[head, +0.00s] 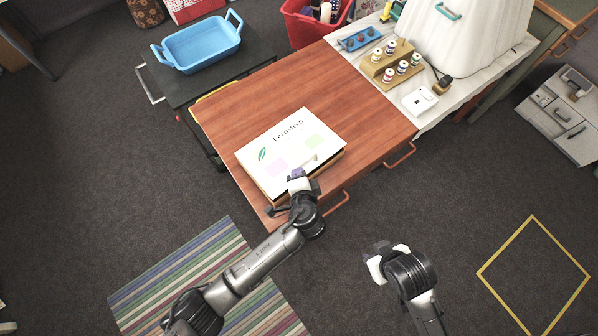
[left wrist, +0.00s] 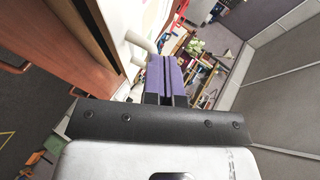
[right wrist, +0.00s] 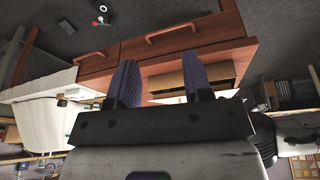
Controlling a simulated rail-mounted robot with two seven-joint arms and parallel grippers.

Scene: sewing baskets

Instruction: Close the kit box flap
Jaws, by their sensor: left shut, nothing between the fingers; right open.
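The kit box (head: 330,164) is a low tan box on the wooden table, with a white printed flap (head: 285,138) lying over its top. A dark line shows between flap and box along the near edge, and a dark gap shows beside the white flap (left wrist: 127,25) in the left wrist view. I cannot tell if it is fully down. My left gripper (head: 297,174), with purple fingers (left wrist: 166,75), is shut and empty at the flap's near edge; contact is unclear. My right gripper (head: 378,262) is open and empty, away from the table; its wrist view shows the box's tan side (right wrist: 190,76).
The wooden table (head: 240,95) has free room behind the box. A white side surface holds a spool rack (head: 385,65) and a small white box (head: 419,101). A blue tray (head: 203,45) stands at the back left. Drawer handles (head: 338,203) stick out from the table's front.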

